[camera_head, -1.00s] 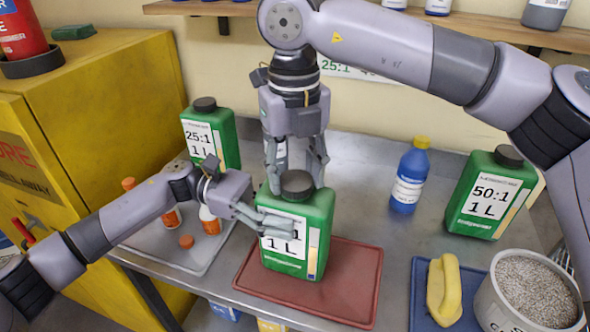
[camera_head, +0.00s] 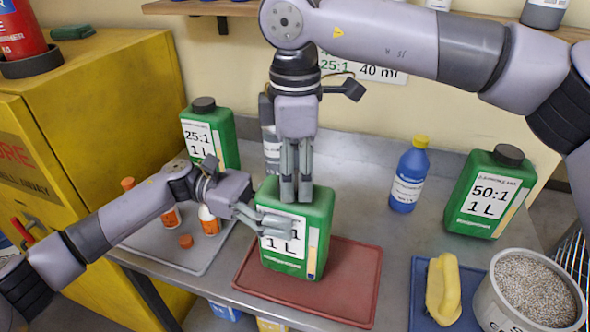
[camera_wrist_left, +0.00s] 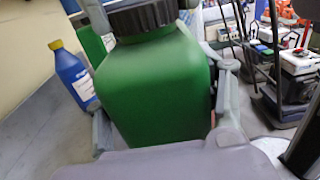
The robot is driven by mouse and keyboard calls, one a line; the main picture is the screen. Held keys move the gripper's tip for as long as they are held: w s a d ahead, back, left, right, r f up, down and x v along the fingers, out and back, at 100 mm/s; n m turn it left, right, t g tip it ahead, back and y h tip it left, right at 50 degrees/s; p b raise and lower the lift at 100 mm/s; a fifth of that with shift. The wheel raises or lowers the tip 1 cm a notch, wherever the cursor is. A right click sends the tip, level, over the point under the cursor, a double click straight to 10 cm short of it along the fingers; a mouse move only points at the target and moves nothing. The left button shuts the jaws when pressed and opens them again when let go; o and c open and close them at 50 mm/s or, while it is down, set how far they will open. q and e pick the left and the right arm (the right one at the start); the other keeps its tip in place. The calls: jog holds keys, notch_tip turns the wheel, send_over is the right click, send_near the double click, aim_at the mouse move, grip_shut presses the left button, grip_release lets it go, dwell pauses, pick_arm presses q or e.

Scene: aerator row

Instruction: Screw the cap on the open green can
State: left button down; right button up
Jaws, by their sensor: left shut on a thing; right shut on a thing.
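The green can (camera_head: 312,240) stands upright on the red tray (camera_head: 350,290), its label partly covered by my left gripper. My left gripper (camera_head: 272,222) is shut around the can's body from the left; the left wrist view shows its fingers on both sides of the can (camera_wrist_left: 160,90). My right gripper (camera_head: 296,192) points straight down over the can's top, its fingers close together. They hide the black cap in the head view. In the left wrist view the black cap (camera_wrist_left: 145,16) sits at the can's neck, cut by the top edge, with a grey finger beside it.
A green 25:1 can (camera_head: 222,140) stands behind left, a green 50:1 can (camera_head: 490,195) and a blue bottle (camera_head: 408,178) to the right. A grey tray (camera_head: 150,240) holds small orange-and-white bottles.

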jog(key=m, duration=0.3)
jog(key=shift+a+m, duration=0.1)
jog(key=shift+m, duration=0.2)
jog(key=o, duration=0.7)
jog(key=shift+r, duration=0.1)
jog(key=shift+r, duration=2.15)
